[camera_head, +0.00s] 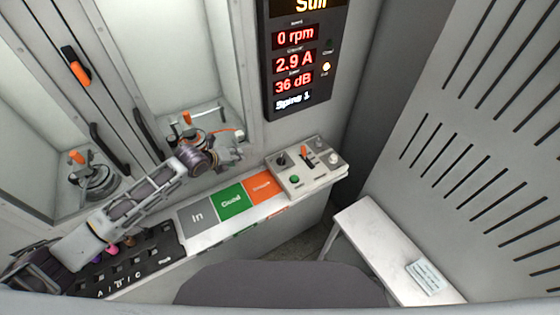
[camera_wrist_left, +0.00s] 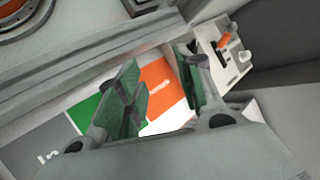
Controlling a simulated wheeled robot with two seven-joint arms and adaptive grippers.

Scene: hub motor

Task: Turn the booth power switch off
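A pale control box (camera_head: 318,180) stands at the right end of the bench ledge. It carries an orange lever (camera_head: 307,150), a black knob (camera_head: 281,159), a green button (camera_head: 295,180) and pale knobs. I cannot read which control is the power switch. The orange lever also shows in the wrist view (camera_wrist_left: 225,41), at upper right beyond the fingers. My left gripper (camera_wrist_left: 160,75) is open and empty, with its fingers apart over the green and orange labels. In the head view its fingers are hard to make out. My right gripper is not in view.
A display (camera_head: 297,60) above reads 0 rpm, 2.9 A and 36 dB, with a lit amber lamp. Coloured label plates (camera_head: 230,203) lie left of the box. Fixtures with orange handles stand in alcoves (camera_head: 93,180) behind my arm. A white side table (camera_head: 375,240) stands right.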

